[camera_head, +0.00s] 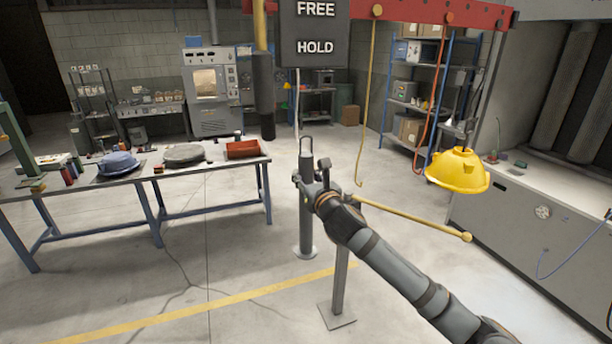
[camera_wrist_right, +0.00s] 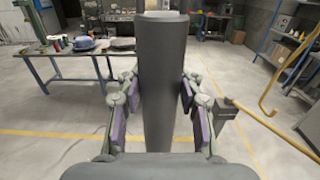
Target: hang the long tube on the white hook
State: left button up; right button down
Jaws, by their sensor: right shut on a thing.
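The long grey tube (camera_head: 306,158) stands upright, with a thin loop at its top and a round base near the floor. It also fills the middle of the right wrist view (camera_wrist_right: 163,75). My right gripper (camera_head: 312,184) is shut on the tube, with purple finger pads on both sides of it in the wrist view (camera_wrist_right: 160,108). A thin white line, apparently the white hook (camera_head: 297,100), hangs below the sign, above the tube's top. Its lower end is hard to make out. My left gripper is out of view.
A red beam (camera_head: 430,12) carries yellow and orange hooks and a FREE HOLD sign (camera_head: 314,35). A dark cylinder (camera_head: 263,95) hangs left of the sign. A post with a yellow bar (camera_head: 415,217) stands close right. A yellow hood (camera_head: 458,170) hangs right; a table (camera_head: 110,180) stands left.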

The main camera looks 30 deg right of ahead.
jog(key=shift+w, duration=0.2)
jog(key=shift+d, duration=0.1)
jog(key=shift+p+x, duration=0.3)
jog(key=shift+x, duration=0.75)
jog(key=shift+w, duration=0.2)
jog(key=shift+x, duration=1.35)
jog(key=shift+f+b, duration=0.4)
jog(key=shift+f, duration=0.95)
